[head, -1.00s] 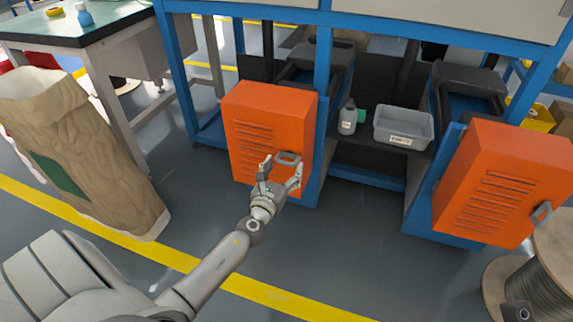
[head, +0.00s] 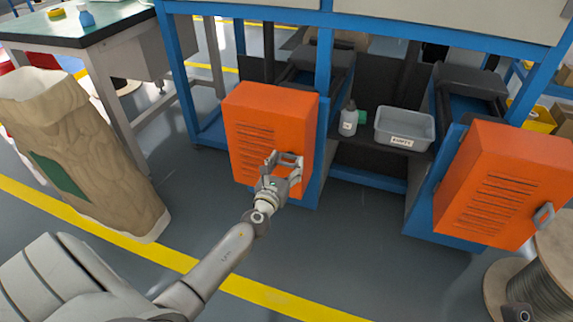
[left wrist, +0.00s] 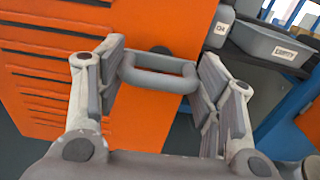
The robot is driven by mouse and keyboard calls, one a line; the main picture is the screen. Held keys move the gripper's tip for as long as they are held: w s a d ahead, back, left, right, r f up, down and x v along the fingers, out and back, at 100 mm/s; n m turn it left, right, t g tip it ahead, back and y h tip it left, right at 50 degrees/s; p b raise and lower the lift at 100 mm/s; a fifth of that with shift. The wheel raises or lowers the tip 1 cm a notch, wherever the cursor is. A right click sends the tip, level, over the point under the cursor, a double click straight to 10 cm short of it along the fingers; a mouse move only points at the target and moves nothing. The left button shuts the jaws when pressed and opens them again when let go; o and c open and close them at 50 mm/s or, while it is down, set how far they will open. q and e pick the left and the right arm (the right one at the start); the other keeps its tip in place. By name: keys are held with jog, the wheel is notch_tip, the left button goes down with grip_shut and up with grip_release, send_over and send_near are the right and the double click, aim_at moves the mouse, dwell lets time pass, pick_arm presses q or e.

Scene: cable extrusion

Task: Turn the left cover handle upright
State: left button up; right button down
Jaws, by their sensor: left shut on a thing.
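The left cover (head: 250,180) is an orange louvred box on a blue frame. Its grey handle (head: 291,157) is a bar near the cover's right edge and lies about level, not upright. My left gripper (head: 284,164) is at the handle, its two fingers at the handle's ends. In the left wrist view the handle (left wrist: 160,76) spans crosswise between the finger pads (left wrist: 158,84), which grip it end to end. The orange cover (left wrist: 130,110) fills much of that view.
A second orange cover (head: 505,190) with its own handle (head: 543,216) stands at the right. Between the covers are a grey bin (head: 404,128) and a bottle (head: 348,119). A cable spool (head: 540,275) stands at lower right, a brown sack (head: 85,160) at left.

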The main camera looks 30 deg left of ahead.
pick_arm(q)
jog(key=shift+d+n, duration=0.2)
jog(key=shift+n, duration=0.1)
jog(key=n+b, duration=0.1)
jog(key=n, duration=0.3)
jog(key=shift+w+n+b, duration=0.1)
jog(key=shift+n+b, duration=0.2)
jog(key=n, duration=0.5)
jog(key=shift+r+b, duration=0.25)
jog(key=shift+b, duration=0.15)
jog(key=n, duration=0.4)
jog(key=shift+r, duration=0.15)
jog(key=shift+a+r+n+p, duration=0.1)
jog(key=shift+n+p, duration=0.25)
jog(key=shift+n, duration=1.45)
jog(key=o, duration=0.8)
jog(key=shift+f, duration=0.2)
